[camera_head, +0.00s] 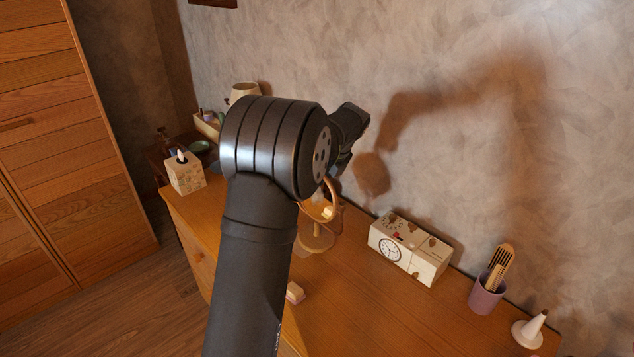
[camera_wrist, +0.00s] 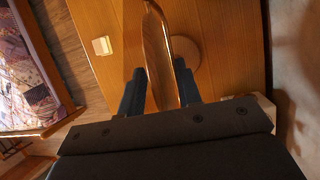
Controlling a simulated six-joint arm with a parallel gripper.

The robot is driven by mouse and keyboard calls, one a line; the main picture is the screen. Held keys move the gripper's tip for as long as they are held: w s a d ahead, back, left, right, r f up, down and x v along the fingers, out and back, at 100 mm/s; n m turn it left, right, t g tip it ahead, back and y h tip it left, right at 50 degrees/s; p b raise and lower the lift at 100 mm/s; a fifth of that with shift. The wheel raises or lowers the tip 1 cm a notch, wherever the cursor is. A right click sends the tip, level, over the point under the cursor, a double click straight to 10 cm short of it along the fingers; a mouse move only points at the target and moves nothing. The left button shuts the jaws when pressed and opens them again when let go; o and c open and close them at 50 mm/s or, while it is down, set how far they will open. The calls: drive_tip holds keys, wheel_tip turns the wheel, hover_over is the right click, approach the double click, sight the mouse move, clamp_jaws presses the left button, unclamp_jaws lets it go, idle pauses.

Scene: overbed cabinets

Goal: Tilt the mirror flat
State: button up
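The mirror (camera_head: 322,205) is a round wooden-framed one on a stand on the dresser, partly hidden by my arm in the head view. Its round base (camera_head: 315,239) rests on the dresser top. In the wrist view the mirror (camera_wrist: 158,55) shows nearly edge-on, so it looks tilted well away from flat. My gripper (camera_wrist: 159,68) is open, with its two dark fingers apart and the mirror's edge appearing between them. I cannot tell whether either finger touches it. In the head view my gripper (camera_head: 342,163) is just above the mirror, mostly hidden by my arm.
The dresser top (camera_head: 370,310) is mostly clear at the front. A clock box (camera_head: 405,250) and a purple cup with a brush (camera_head: 487,295) stand right of the mirror by the wall. A tissue box (camera_head: 185,173) stands at the left. A small block (camera_wrist: 102,46) lies near the front edge.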

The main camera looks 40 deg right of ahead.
drive_tip(key=shift+w+a+f, duration=0.1)
drive_tip(key=shift+w+f, duration=0.15)
drive_tip(key=shift+f, duration=0.45)
clamp_jaws()
drive_tip(key=shift+d+f+m+t+y, duration=0.25)
drive_tip(key=shift+d+y, duration=0.2)
drive_tip(key=shift+y, duration=0.75)
drive_tip(key=shift+d+f+m+y, duration=0.1)
drive_tip(key=shift+d+m+y, duration=0.3)
drive_tip(key=shift+y, duration=0.8)
drive_tip(key=shift+d+f+m+t+y, duration=0.2)
drive_tip(key=shift+d+y, duration=0.3)
drive_tip(key=shift+y, duration=0.7)
